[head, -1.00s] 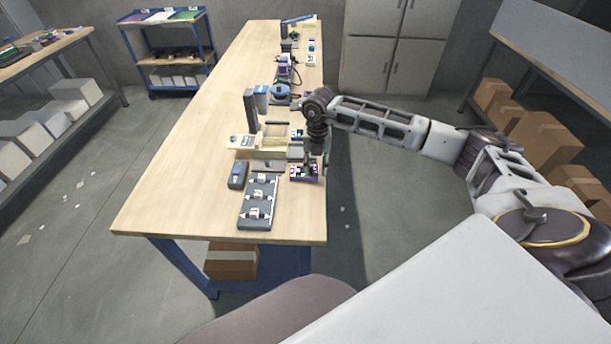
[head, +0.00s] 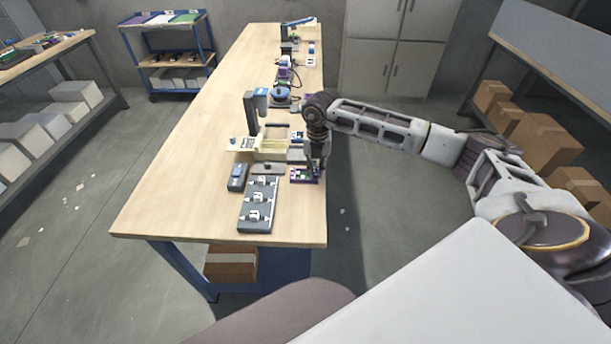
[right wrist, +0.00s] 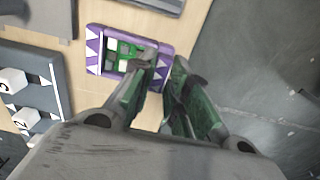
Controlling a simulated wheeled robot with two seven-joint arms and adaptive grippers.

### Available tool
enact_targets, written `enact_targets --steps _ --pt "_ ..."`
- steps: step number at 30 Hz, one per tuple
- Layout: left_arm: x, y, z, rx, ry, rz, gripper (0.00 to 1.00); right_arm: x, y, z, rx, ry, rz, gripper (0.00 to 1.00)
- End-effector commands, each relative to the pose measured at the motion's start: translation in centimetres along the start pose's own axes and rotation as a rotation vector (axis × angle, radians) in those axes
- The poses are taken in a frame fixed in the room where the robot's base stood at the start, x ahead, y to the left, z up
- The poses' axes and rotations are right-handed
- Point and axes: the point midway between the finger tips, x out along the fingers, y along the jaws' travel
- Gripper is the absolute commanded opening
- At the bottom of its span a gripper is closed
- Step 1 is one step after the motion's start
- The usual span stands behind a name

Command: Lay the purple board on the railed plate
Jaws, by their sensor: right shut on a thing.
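The purple board (head: 303,175) lies at or just above the right edge of the long wooden table. In the right wrist view the purple board (right wrist: 98,48) shows white triangles along one end and green and white parts in its middle. My right gripper (head: 317,172) points down at the board's right side. In the right wrist view its fingertips (right wrist: 162,68) close at the board's near edge, and they hide the gripped part. A grey plate (head: 246,218) with white numbered blocks lies to the left and nearer. I cannot tell for certain which plate is the railed one. My left gripper is not in view.
A blue-grey handheld device (head: 237,177) lies left of the grey plate. A cream fixture (head: 268,148) and a dark post (head: 250,112) stand behind. More equipment lines the far table. The left side of the tabletop (head: 185,175) is clear.

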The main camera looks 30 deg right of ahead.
Motion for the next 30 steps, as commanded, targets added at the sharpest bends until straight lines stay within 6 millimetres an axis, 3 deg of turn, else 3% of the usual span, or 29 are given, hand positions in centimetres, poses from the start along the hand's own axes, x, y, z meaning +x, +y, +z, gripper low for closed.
enact_targets --steps 30 --pt "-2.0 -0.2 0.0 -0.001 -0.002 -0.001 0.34 -3.5 0.0 0.0 0.0 -0.001 0.001 0.0"
